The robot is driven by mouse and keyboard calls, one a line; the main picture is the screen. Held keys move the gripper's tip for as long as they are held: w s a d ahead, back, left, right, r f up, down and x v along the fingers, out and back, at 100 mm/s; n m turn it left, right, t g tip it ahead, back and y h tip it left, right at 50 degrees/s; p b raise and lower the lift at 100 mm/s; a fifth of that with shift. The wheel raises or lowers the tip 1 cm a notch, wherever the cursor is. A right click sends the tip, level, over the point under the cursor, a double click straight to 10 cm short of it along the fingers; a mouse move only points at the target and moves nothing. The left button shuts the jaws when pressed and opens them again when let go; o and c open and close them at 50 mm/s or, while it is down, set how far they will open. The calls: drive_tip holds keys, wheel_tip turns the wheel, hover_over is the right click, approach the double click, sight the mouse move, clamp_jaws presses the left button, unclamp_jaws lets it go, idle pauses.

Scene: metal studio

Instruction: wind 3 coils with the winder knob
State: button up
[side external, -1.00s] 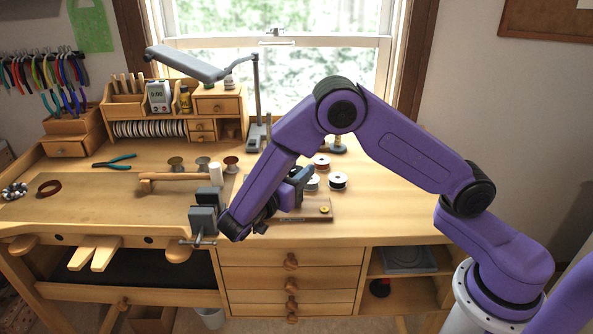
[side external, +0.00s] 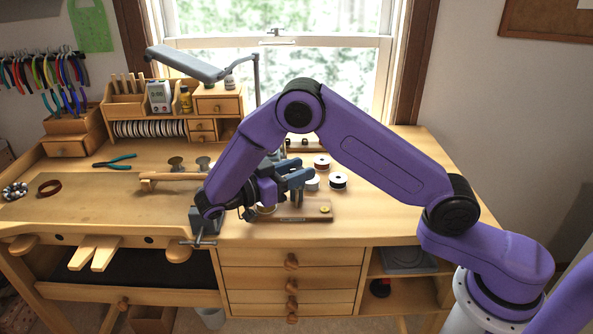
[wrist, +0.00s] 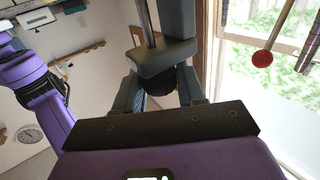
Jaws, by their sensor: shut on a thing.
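The winder stands at the bench's front middle. Its wooden base board (side external: 308,213) with a round brass piece (side external: 325,209) shows in the side view, but my arm and gripper hide much of the rest. My gripper (side external: 304,175) is above the board, its blue-grey fingers pointing right. In the wrist view my gripper (wrist: 160,92) is shut on a dark rounded part, which appears to be the winder knob (wrist: 158,101). A grey block (wrist: 163,58) with a metal rod shows just beyond the fingers. The coil wire cannot be made out.
Spools (side external: 338,181) stand just right of the gripper. A grey vise (side external: 203,222) is clamped at the bench front, close to my wrist. A wooden tool (side external: 170,178) and pliers (side external: 117,161) lie to the left. The bench's right side is clear.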

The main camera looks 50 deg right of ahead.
sight(297, 169)
drive_tip(key=shift+m+g, duration=0.4)
drive_tip(key=shift+g, duration=0.2)
idle(0.3)
drive_tip(key=o, duration=1)
drive_tip(key=shift+d, duration=0.1)
drive_tip(key=shift+c, duration=0.2)
drive_tip(key=shift+r, duration=0.15)
drive_tip(key=shift+r, duration=0.65)
drive_tip(key=shift+s+r, duration=0.1)
drive_tip(key=shift+r, duration=0.7)
drive_tip(key=s+d+r, duration=0.2)
drive_tip(key=s+r, duration=0.7)
drive_tip(key=s, duration=0.4)
drive_tip(key=shift+s+r, duration=0.4)
drive_tip(key=shift+d, duration=0.1)
